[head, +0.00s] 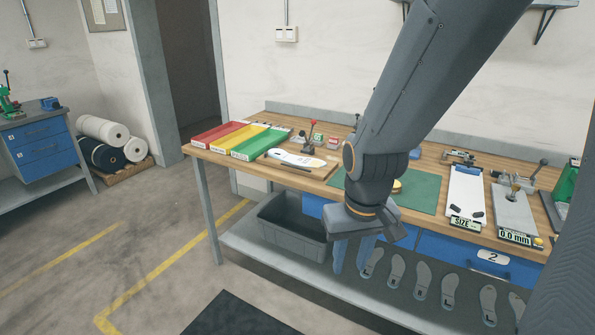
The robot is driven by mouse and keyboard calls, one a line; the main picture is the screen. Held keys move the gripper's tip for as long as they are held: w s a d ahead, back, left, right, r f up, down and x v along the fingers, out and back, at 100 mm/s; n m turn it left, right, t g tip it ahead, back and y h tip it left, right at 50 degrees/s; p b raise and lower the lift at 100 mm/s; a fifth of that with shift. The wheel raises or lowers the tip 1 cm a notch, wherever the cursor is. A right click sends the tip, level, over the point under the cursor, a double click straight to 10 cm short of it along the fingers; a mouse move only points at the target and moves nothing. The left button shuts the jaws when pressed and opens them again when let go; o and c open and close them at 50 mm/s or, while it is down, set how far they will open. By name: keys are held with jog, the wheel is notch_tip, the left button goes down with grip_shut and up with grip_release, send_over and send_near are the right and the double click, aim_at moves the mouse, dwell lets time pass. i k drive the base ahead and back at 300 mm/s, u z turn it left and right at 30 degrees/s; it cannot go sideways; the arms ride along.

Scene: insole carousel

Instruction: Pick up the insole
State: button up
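A white insole-shaped piece (296,158) with dark markings lies on a wooden board at the left-middle of the workbench. Whether these are loose insoles or flat outlines, I cannot tell. My gripper (352,268) points down in front of the bench's front edge, at the left end of that row. Its two blue fingers stand apart with nothing visible between them. The leftmost grey shape (373,263) is close beside the right finger in the picture. My arm hides part of the bench top.
Red (218,134), yellow (240,138) and green (262,143) trays sit at the bench's left. A grey bin (290,228) stands left of my gripper. A "SIZE" board (466,190) and a "0.0 mm" plate (515,208) lie at right.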

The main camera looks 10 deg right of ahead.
aim_at(279, 154)
jog(key=u, duration=0.55)
jog(key=i, duration=0.45)
jog(key=u, duration=0.6)
jog(key=i, duration=1.15)
jog(key=z, duration=1.25)
jog(key=i, duration=0.8)
jog(key=z, duration=0.1)
